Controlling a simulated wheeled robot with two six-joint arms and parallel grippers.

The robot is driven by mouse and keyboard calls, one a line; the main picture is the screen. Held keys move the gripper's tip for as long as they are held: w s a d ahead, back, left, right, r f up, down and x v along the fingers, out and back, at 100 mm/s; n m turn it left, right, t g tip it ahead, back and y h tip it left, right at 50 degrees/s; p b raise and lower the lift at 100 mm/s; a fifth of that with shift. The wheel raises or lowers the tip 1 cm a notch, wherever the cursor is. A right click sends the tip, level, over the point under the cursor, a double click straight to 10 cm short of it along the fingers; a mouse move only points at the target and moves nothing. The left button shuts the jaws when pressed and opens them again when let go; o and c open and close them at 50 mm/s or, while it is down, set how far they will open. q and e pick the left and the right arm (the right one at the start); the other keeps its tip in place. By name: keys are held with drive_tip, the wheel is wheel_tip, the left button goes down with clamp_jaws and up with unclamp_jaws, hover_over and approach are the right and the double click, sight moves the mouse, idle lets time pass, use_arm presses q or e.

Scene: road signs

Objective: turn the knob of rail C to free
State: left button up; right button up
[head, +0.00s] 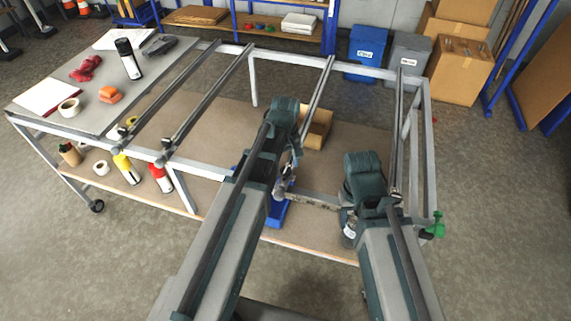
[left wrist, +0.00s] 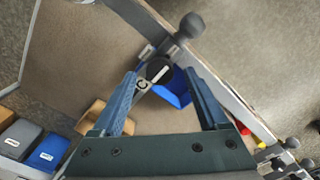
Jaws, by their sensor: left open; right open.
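In the left wrist view, a round black knob (left wrist: 158,69) with a pale slanted mark sits on the bench's front rail, next to a plate with the letter C (left wrist: 142,85). My left gripper (left wrist: 165,80) is open, its blue fingers on either side of the knob; I cannot tell if they touch it. In the head view, rail C (head: 318,85) runs back from my left gripper (head: 284,186), and my arm largely hides the knob. My right gripper (head: 393,197) is open near the front end of the rightmost rail; its fingertips are hard to make out.
More bare rails (head: 205,100) cross the frame on the left. A grey tabletop (head: 95,85) holds a spray can, tape and papers. Below are a blue bin (head: 278,214), a cardboard box (head: 318,128) and bottles (head: 160,178). A green part (head: 436,226) sticks out at the right corner.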

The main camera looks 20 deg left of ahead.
sight(286, 170)
use_arm(q)
wheel_tip(286, 170, up, 12)
drive_tip(key=p, duration=1.1)
drive_tip(key=shift+r+p, duration=0.25)
drive_tip(key=shift+p, duration=0.1)
use_arm(e)
wheel_tip(286, 170, up, 12)
drive_tip(key=shift+r, duration=0.2)
use_arm(q)
drive_tip(key=shift+f, duration=0.1)
